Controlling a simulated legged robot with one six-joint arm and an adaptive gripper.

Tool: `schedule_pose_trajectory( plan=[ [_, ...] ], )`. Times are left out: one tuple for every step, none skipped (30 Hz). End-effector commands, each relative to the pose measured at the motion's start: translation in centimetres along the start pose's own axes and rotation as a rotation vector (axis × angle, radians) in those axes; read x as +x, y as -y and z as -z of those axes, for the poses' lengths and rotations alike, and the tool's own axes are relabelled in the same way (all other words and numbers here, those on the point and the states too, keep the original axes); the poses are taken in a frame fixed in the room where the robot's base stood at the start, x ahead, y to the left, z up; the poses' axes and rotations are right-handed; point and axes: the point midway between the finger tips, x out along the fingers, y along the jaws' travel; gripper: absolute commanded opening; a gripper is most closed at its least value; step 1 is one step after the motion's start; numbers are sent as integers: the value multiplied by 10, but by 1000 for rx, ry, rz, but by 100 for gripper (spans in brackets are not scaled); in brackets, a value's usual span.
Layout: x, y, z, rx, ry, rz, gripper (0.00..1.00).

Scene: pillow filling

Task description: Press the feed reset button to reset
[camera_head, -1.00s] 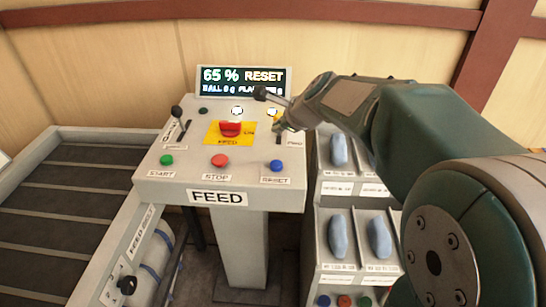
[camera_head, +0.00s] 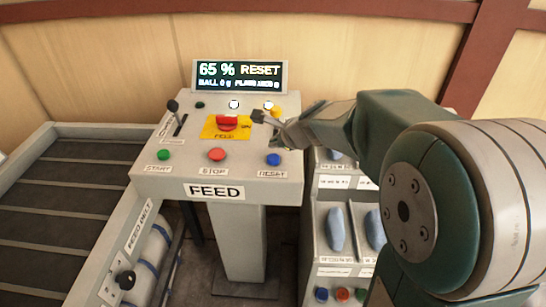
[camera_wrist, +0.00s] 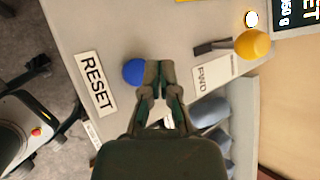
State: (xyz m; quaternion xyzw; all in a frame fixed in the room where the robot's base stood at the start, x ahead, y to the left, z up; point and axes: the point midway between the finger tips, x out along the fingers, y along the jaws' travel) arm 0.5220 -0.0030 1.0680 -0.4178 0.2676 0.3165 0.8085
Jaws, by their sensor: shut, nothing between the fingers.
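The blue reset button (camera_head: 274,159) sits at the front right of the feed panel (camera_head: 160,184), above its RESET label (camera_head: 272,174). In the wrist view the blue button (camera_wrist: 133,72) shows just left of my gripper's fingertips, beside the RESET label (camera_wrist: 95,83). My gripper (camera_wrist: 158,68) is shut and empty, with its tips close to the button. I cannot tell whether they touch it. In the head view my gripper (camera_head: 262,118) is over the panel's right side, behind the blue button. The display (camera_head: 238,75) reads 65 % RESET.
A red stop button (camera_head: 217,154) and a green start button (camera_head: 164,155) are left of the blue one. A conveyor (camera_head: 60,205) stands left.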

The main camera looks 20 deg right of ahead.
Motion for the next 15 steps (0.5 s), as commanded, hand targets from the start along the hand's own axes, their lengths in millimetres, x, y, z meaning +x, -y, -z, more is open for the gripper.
schedule_pose_trajectory(
  plan=[
    [4, -3, 3, 2, -1, -2, 0],
    [6, -4, 4, 2, -1, -1, 0],
    [8, -6, 6, 1, -1, 0, 0],
    [9, -7, 7, 1, -1, -1, 0],
    [10, -8, 8, 1, -1, -1, 0],
    [12, -9, 9, 1, -1, 0, 0],
    [12, -9, 9, 1, -1, -1, 0],
    [13, -10, 10, 1, -2, 0, 0],
    [13, -10, 10, 0, -2, 0, 0],
    [13, -10, 10, 0, -2, 0, 0],
    [14, -10, 10, 0, -2, 0, 0],
    [14, -10, 10, 0, -2, 0, 0],
    [13, -10, 10, 0, -2, 0, 0],
    [13, -10, 10, 0, -2, 0, 0],
    [13, -10, 10, 0, -2, 1, 0]
  ],
)
